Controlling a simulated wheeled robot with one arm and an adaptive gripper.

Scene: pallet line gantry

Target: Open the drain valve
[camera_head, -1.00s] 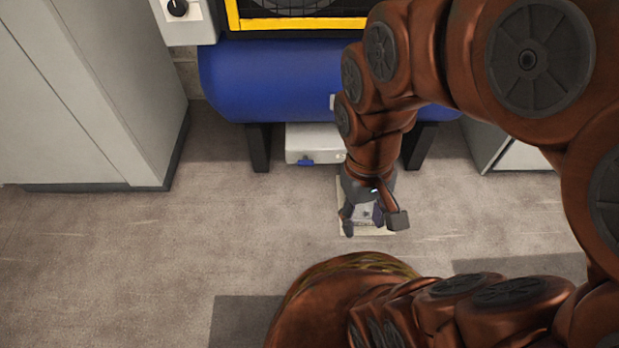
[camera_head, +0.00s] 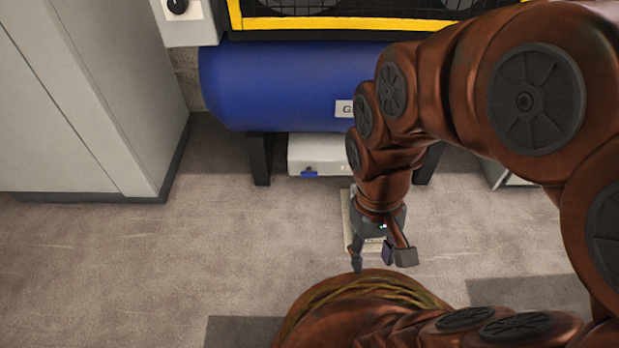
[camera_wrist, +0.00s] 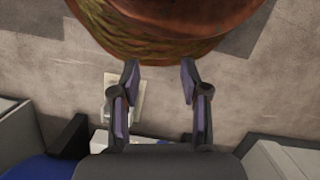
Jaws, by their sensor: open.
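A small blue handle (camera_head: 309,174), which looks like the drain valve, sits on the front of a pale box (camera_head: 325,152) under the blue tank (camera_head: 285,85). My gripper (camera_head: 372,266) is open and empty, pointing down, to the right of the handle and nearer my base, apart from it. In the wrist view my gripper's two fingers (camera_wrist: 160,80) are spread with only floor between them. The blue handle cannot be made out clearly in the wrist view.
A pale plate with something on it (camera_head: 346,206) lies on the floor behind my gripper; it also shows in the wrist view (camera_wrist: 139,91). Dark tank legs (camera_head: 259,158) flank the box. A grey cabinet (camera_head: 95,100) stands left. The floor in front of the box's left side is clear.

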